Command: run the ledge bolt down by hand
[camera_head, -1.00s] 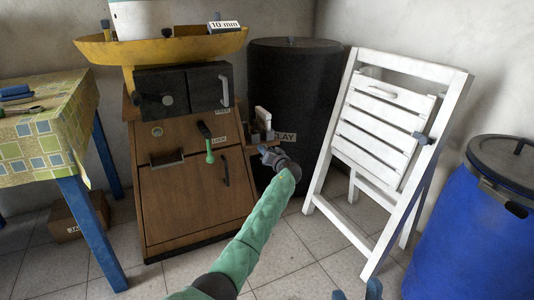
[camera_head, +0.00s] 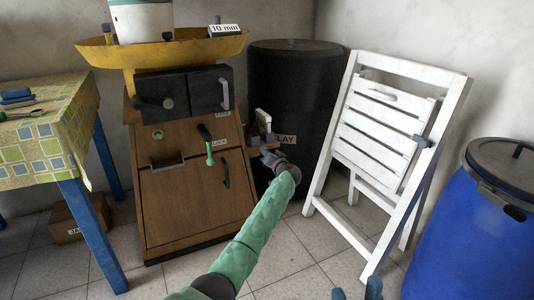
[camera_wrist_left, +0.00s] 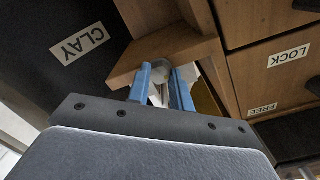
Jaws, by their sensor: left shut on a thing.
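A small wooden ledge (camera_head: 272,146) juts from the right side of the brown cabinet; it also shows in the left wrist view (camera_wrist_left: 150,52). My left gripper (camera_head: 267,156) is at this ledge. In the left wrist view its blue fingers (camera_wrist_left: 161,84) are closed around a round grey piece, the bolt (camera_wrist_left: 161,69), at the ledge. The fingers and ledge hide most of the bolt, so its depth cannot be told. My right gripper (camera_head: 356,291) is at the bottom edge of the head view, its blue fingertips apart, with nothing seen between them.
The brown cabinet (camera_head: 195,205) has a green-handled lever (camera_head: 208,150) and a yellow tray (camera_head: 90,48) on top. A black barrel (camera_head: 300,85) stands close behind the ledge. A white folding chair (camera_head: 335,215) and blue barrel (camera_head: 450,235) stand right. A cloth-covered table (camera_head: 30,150) is left.

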